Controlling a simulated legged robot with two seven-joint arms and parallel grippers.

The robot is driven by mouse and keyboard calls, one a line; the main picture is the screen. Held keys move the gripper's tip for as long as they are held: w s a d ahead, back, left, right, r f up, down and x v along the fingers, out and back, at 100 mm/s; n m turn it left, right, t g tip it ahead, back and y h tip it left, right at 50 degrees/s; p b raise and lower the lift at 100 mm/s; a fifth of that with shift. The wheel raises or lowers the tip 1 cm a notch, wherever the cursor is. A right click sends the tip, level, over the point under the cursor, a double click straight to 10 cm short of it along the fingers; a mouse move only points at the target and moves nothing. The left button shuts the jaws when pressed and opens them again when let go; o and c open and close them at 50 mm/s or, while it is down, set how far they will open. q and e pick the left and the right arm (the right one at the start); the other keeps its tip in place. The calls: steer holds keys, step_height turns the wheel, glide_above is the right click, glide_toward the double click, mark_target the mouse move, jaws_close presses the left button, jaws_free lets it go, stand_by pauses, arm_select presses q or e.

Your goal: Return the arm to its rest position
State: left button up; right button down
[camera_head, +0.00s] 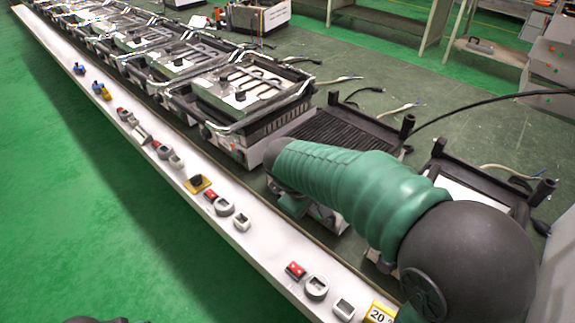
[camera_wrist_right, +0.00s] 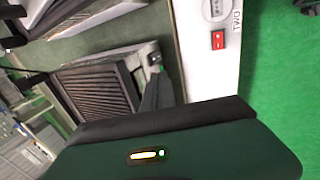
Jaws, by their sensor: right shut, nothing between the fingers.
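My right arm (camera_head: 350,185), green and ribbed with a dark round joint, comes in from the lower right of the head view and reaches left above the line of units. Its far end is over the space beside the white rail, and the arm hides its gripper there. In the right wrist view my right gripper (camera_wrist_right: 158,92) shows as dark fingers, shut and empty, beside a ribbed dark heating unit (camera_wrist_right: 98,88). The ribbed unit (camera_head: 335,132) is partly behind the arm in the head view. My left gripper is not in view.
A white rail (camera_head: 262,250) with red switches (camera_head: 295,270) and grey knobs runs diagonally along the units. A metal-framed heating unit (camera_head: 255,92) stands left of my arm, with more behind it. Loose cables lie at the right. Green floor at the left is clear.

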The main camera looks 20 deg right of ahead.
steer(key=s+a+f+m+y, duration=0.4)
steer(key=s+a+f+y, duration=0.15)
steer(key=s+f, duration=0.55)
step_height(320, 180, up, 20)
steer(key=p, duration=2)
steer(key=shift+w+a+f+m+t+h+p, duration=0.2)
steer(key=shift+w+a+m+t+h+p, duration=0.15)
steer(key=shift+t+h, duration=0.1)
steer(key=c, duration=2.1)
jaws_free()
steer(key=shift+c, duration=0.2)
